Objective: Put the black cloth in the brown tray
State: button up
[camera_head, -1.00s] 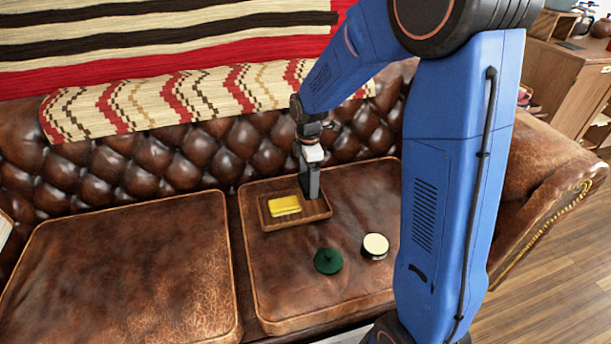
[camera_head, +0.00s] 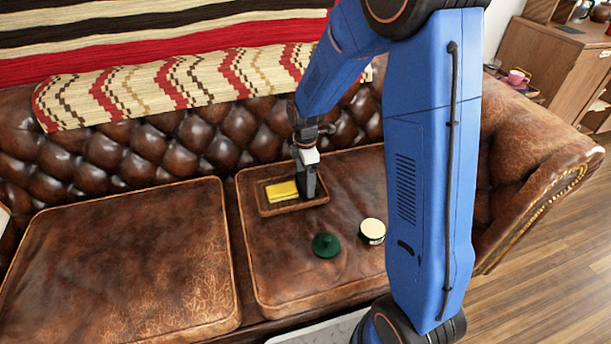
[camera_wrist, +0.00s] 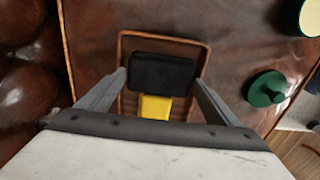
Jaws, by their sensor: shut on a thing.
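The brown tray (camera_head: 275,211) is a shallow wooden tray on the right seat cushion of the sofa; its rim also shows in the wrist view (camera_wrist: 206,62). A yellow folded cloth-like thing (camera_head: 281,191) lies in it. My gripper (camera_wrist: 160,78) is shut on the black cloth (camera_wrist: 161,73), a dark folded rectangle between the fingertips. In the wrist view the cloth overlaps the tray's inside and partly covers the yellow thing (camera_wrist: 155,107). In the head view my gripper (camera_head: 308,188) is at the tray's right part; the cloth is hard to tell from the dark fingers there.
The tufted sofa back (camera_head: 140,157) rises behind. The left cushion (camera_head: 120,260) is clear.

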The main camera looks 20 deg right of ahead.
aim_at(305, 180)
jog(key=shift+f, duration=0.55)
dwell(0.4)
jog(key=o, duration=1)
jog(key=shift+r, duration=0.1)
notch_tip(305, 180, up, 16)
jog(key=s+d+r+m+t, duration=0.1)
jog(key=s+d+r+m, duration=0.25)
jog(key=s+r, duration=0.3)
jog(key=s+d+m+t, duration=0.1)
jog(key=s+m, duration=0.3)
jog(key=s, duration=0.4)
jog(key=s+d+r+m+t, duration=0.1)
jog(key=s+m, duration=0.4)
jog(key=s, duration=0.3)
jog(key=s+d+r+m+t, duration=0.1)
jog(key=s+d+m, duration=0.1)
jog(key=s+m, duration=0.3)
jog(key=shift+s+r+m+t, duration=0.1)
jog(key=shift+s+m+t, duration=0.1)
jog(key=shift+s, duration=0.7)
jog(key=shift+s+r+m+t, duration=0.1)
jog(key=shift+s+t, duration=0.1)
jog(key=shift+s, duration=0.65)
